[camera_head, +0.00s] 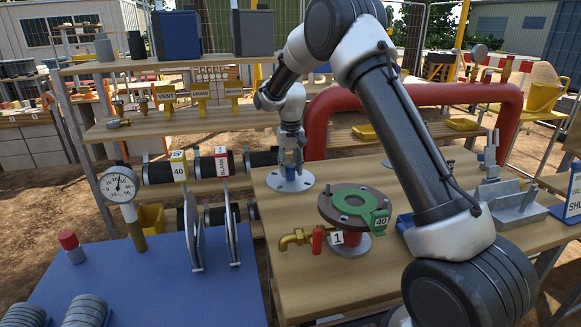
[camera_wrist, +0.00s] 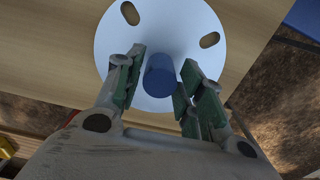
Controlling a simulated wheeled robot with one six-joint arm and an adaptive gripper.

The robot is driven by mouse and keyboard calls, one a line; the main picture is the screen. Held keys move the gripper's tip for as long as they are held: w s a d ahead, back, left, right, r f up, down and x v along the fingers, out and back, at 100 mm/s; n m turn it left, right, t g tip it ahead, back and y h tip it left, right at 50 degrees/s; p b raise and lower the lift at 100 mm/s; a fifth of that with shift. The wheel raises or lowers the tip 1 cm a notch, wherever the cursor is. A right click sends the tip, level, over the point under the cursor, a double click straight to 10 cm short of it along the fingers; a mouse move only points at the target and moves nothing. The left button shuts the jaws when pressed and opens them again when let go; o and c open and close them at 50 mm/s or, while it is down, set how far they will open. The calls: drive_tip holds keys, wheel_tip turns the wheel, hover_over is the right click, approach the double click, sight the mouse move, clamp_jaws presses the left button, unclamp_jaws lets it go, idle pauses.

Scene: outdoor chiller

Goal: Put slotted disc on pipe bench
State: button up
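The slotted disc (camera_head: 300,186) is a pale round plate that lies flat on, or very close over, the wooden pipe bench (camera_head: 330,275), near its back left corner. In the wrist view the disc (camera_wrist: 188,30) shows two oval slots and a blue upright knob (camera_wrist: 158,78) at its middle. My gripper (camera_head: 290,163) points straight down over the disc. In the wrist view my gripper (camera_wrist: 162,80) has its green-padded fingers apart on both sides of the knob, with narrow gaps showing. The fingers partly hide the disc's lower part.
A brown flange with a green ring (camera_head: 350,203) and a brass valve (camera_head: 297,238) stand on the bench front-right of the disc. A red pipe (camera_head: 420,96) arches behind. A disc rack (camera_head: 190,238) and gauge (camera_head: 119,185) stand left.

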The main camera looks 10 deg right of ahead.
sight(291, 166)
drive_tip(key=shift+o, duration=0.2)
wheel_tip(291, 166, up, 12)
drive_tip(key=shift+r, duration=0.25)
drive_tip(key=s+d+r+t, duration=0.1)
drive_tip(key=s+d+r, duration=0.45)
drive_tip(key=s, duration=0.45)
drive_tip(key=s+d+r+t, duration=0.1)
drive_tip(key=s+d+r, duration=0.3)
drive_tip(key=s+r, duration=0.5)
drive_tip(key=s+d+f+t, duration=0.1)
drive_tip(key=s+d+f, duration=0.1)
drive_tip(key=s, duration=1)
drive_tip(key=s+d+f+t, duration=0.1)
drive_tip(key=s+d+f, duration=0.2)
drive_tip(key=s, duration=0.9)
drive_tip(key=shift+d+f, duration=0.2)
drive_tip(key=shift+f, duration=0.75)
